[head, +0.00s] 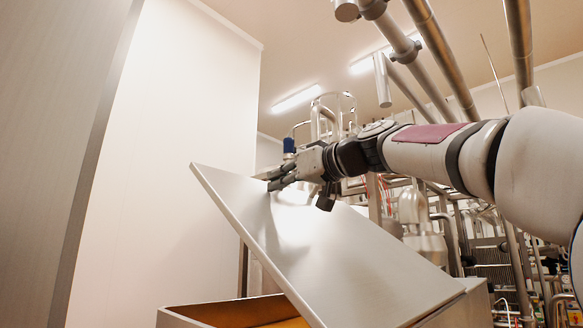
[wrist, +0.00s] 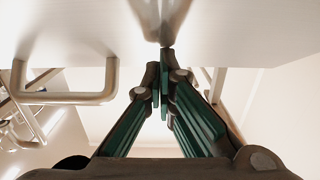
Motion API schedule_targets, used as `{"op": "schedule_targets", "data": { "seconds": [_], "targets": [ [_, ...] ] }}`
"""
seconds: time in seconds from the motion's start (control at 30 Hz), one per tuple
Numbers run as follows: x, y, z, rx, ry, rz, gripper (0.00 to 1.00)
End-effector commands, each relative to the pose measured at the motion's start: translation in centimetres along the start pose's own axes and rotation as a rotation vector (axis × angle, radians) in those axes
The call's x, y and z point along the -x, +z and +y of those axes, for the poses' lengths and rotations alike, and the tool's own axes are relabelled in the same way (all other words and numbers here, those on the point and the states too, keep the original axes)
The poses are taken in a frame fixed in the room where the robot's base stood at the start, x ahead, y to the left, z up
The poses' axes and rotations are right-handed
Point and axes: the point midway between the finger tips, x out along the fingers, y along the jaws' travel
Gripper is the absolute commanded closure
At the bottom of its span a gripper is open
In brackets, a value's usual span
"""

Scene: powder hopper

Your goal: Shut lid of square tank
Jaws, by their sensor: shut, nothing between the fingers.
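The square tank (head: 186,318) stands at the bottom of the head view, its mouth partly open with an orange-brown inside showing. Its flat metal lid (head: 330,255) is tilted up, hinged toward the right, with its free edge high on the left. My gripper (head: 268,181) is at the upper part of the lid, near its raised edge. In the wrist view the fingers (wrist: 163,75) are shut and empty, with the tips at or very near the lid surface (wrist: 240,25). I cannot tell for sure whether they touch it.
A bent metal handle (wrist: 65,97) shows at the left of the wrist view. Overhead pipes (head: 440,55) run above my arm. Pipework and frames (head: 500,270) fill the right background. A pale wall (head: 165,150) stands at the left.

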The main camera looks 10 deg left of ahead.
Motion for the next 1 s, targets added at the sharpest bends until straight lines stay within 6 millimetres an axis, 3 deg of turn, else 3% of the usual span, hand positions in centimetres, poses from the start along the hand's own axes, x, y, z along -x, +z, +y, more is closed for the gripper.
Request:
{"op": "schedule_targets", "data": {
  "seconds": [0.37, 0.6, 0.8, 1.0],
  "targets": [
    [-4.1, 5.5, -1.0, 0.0, -0.003, -0.176, 1.0],
    [-7.3, 11.6, -1.0, 0.0, -0.002, -0.373, 1.0],
    [-8.9, 16.1, -0.9, 0.001, -0.001, -0.508, 1.0],
    [-9.5, 19.0, -0.8, 0.002, -0.001, -0.596, 1.0]
  ]
}}
